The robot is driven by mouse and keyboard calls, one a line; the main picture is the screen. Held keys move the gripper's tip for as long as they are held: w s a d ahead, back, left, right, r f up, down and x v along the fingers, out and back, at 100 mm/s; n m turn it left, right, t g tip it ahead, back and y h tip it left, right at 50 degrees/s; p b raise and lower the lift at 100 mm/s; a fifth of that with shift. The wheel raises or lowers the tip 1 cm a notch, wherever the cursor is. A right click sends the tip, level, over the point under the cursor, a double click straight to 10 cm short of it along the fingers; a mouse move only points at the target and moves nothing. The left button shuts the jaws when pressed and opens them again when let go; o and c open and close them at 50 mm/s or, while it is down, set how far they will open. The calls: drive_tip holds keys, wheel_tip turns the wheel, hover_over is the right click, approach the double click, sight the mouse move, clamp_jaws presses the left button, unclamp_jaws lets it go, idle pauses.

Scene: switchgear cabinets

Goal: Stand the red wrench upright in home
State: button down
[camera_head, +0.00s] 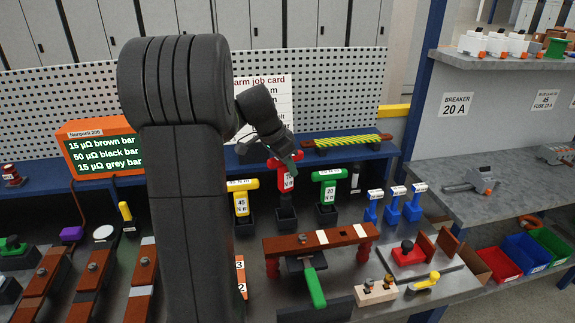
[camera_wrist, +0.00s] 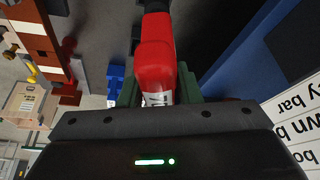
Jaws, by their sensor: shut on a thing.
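The red wrench (camera_head: 284,178) is a T-handled tool with a white label, and it hangs or stands upright between the yellow wrench (camera_head: 241,201) and the green wrench (camera_head: 328,192). My gripper (camera_head: 290,160) is above it, shut on its red handle. In the wrist view the red wrench (camera_wrist: 155,60) lies between the green fingers of my gripper (camera_wrist: 158,90), with its dark shaft pointing away. A black holder (camera_head: 286,222) is directly under the red wrench. I cannot tell whether the shaft's lower end is inside this holder or just above it.
The yellow and green wrenches stand upright in black holders on either side, close by. A brown bar on red posts (camera_head: 320,240) lies in front. Several blue tools (camera_head: 392,208) stand to the right. A blue shelf with a striped bar (camera_head: 350,141) is behind.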

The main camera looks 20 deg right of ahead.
sight(288, 184)
drive_tip(key=shift+f+b, duration=3.05)
drive_tip(key=shift+f, duration=0.35)
idle(0.4)
drive_tip(key=c, duration=1)
unclamp_jaws()
drive_tip(key=shift+o, duration=0.2)
drive_tip(key=v, duration=1.3)
drive_tip(key=shift+s+a+r, duration=0.1)
drive_tip(key=shift+a+r, duration=0.05)
drive_tip(key=shift+r, duration=0.2)
drive_tip(key=shift+f, duration=0.1)
drive_tip(key=x, duration=1.3)
drive_tip(key=shift+f, duration=0.3)
drive_tip(key=shift+r, duration=0.15)
